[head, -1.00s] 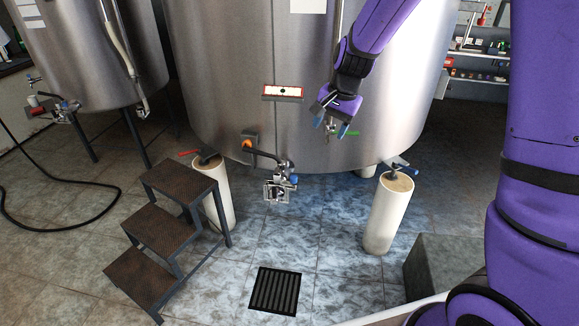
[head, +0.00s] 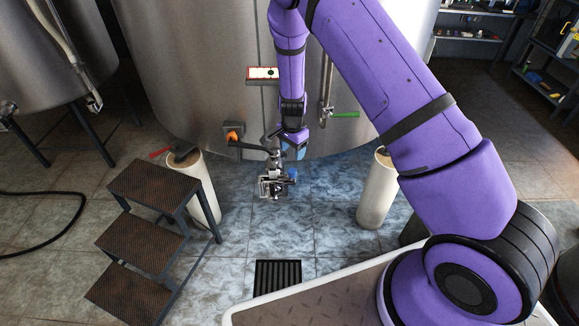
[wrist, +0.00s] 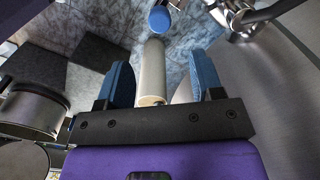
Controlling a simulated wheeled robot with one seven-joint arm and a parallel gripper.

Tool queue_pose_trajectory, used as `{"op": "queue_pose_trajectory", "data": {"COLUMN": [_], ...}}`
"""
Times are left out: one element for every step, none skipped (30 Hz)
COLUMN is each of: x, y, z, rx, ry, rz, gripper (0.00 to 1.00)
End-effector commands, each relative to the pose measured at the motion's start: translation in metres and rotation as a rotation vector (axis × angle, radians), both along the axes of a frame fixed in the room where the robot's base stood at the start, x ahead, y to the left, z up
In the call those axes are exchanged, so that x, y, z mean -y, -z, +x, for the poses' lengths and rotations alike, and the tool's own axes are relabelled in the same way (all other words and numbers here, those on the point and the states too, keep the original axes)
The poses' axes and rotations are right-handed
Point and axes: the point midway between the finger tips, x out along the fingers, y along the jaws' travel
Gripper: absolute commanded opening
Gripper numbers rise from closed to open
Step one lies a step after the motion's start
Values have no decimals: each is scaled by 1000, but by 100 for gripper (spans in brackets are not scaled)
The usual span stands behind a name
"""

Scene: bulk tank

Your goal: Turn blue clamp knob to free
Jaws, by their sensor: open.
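The blue clamp knob (head: 292,173) sits at the right side of the metal outlet fitting (head: 272,184) on the front of the tank. In the wrist view the knob (wrist: 160,19) is a round blue shape at the top, ahead of the fingertips and roughly in line with the gap between them. My gripper (head: 296,150) is just above the knob in the head view. Its two blue fingers (wrist: 162,72) are apart with nothing held between them. Part of the fitting (wrist: 240,16) shows at the upper right of the wrist view.
A stepped stool (head: 150,235) stands left of the fitting. White pillars (head: 205,190) and (head: 377,195) stand under the tank (head: 190,75). A green-handled valve (head: 343,114) is to the right. A floor drain (head: 278,275) lies below.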

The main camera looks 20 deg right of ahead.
Motion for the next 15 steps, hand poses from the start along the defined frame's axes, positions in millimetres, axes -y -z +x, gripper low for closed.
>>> {"op": "queue_pose_trajectory", "data": {"x": [0, 1, 1, 1, 1, 1, 0, 0, 1, 1, 1, 1, 0, 0, 0], "y": [5, 9, 14, 19, 24, 31, 37, 43, 50, 55, 60, 67, 72, 76, 81], "z": [0, 0, 0, 0, -1, 0, -1, -1, -1, -1, 0, 0, -1, -1, -1], "rx": [-1, 0, -1, -1, -2, -2, -2, -3, -3, -2, 0, -2, -2, -2, -1], "ry": [1, 2, 2, 3, 3, 1, 0, 0, 1, 2, 2, 2, 1, 1, 0], "rz": [0, 0, 0, 0, 0, 0, 0, 1, 1, 0, 1, 1, 1, 1, 2], "gripper": [61, 61, 61, 61, 61, 61, 61, 61, 61, 61, 61, 61, 61, 61, 61]}}
